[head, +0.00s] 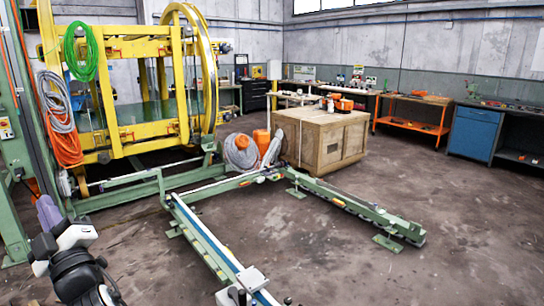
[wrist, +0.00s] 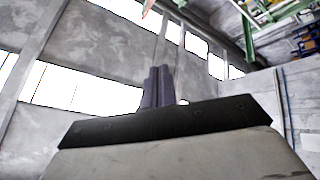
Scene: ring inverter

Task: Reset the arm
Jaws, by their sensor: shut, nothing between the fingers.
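My gripper (head: 47,212) is at the lower left of the head view, on my white and black arm (head: 75,260). Its two purple-grey fingers point up. In the wrist view my gripper (wrist: 158,85) shows with the fingers close together and nothing between them.
The yellow ring inverter (head: 205,70) with hanging hoses (head: 62,140) stands close beyond my gripper at left. Green floor rails (head: 215,255) run across the middle. A wooden crate (head: 320,140) stands behind them. The floor at right (head: 470,240) is clear.

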